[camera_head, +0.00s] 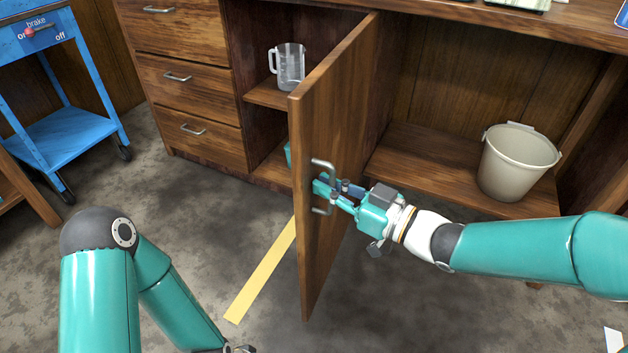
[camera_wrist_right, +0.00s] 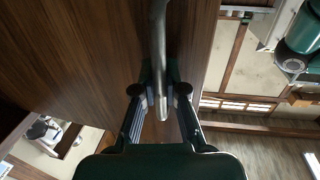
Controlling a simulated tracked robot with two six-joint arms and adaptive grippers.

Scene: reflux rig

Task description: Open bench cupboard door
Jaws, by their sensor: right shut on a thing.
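The wooden bench cupboard door (camera_head: 338,130) stands swung wide open, its edge toward me, in the middle of the head view. Its metal bar handle (camera_head: 331,163) is on the face turned to the right. My right gripper (camera_head: 328,189) reaches in from the right and is shut on the handle; in the right wrist view the handle (camera_wrist_right: 159,50) runs between the two fingers (camera_wrist_right: 160,98). My left arm shows at the lower left; its gripper is mostly cut off at the bottom edge, so its jaws cannot be made out.
A measuring jug (camera_head: 290,66) stands on a shelf inside the cupboard. A beige bucket (camera_head: 515,162) sits on the low shelf at right. Drawers (camera_head: 188,75) are left of the opening, and a blue trolley (camera_head: 62,135) stands further left. Yellow tape (camera_head: 262,272) marks the open floor.

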